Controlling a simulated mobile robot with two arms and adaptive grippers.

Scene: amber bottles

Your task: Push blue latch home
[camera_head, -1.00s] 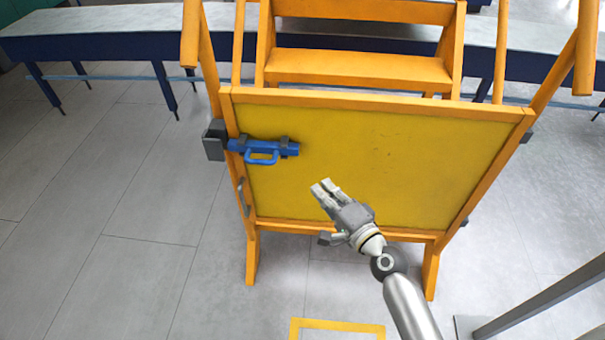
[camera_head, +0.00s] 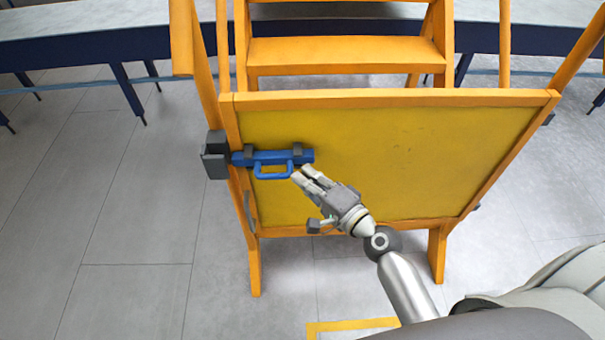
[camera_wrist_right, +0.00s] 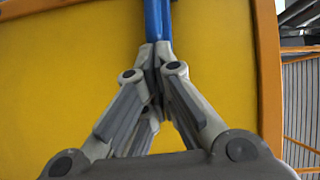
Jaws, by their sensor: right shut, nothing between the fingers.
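The blue latch (camera_head: 272,158) is a bar with a loop handle, mounted on the upper left of the yellow gate panel (camera_head: 400,160). Its left end reaches toward a grey block (camera_head: 214,155) on the left post. My right gripper (camera_head: 301,173) is just below the right end of the latch, by the loop handle. In the wrist view the right gripper (camera_wrist_right: 152,48) is shut with nothing held. Its fingertips meet the lower end of the blue bar (camera_wrist_right: 157,18) in that picture; I cannot tell if they touch. The left gripper is not in view.
Orange steps (camera_head: 345,55) rise behind the panel, inside an orange frame. A long table with blue legs (camera_head: 126,90) stands behind. The grey floor (camera_head: 130,200) at left is clear. A yellow floor marking (camera_head: 350,325) lies in front.

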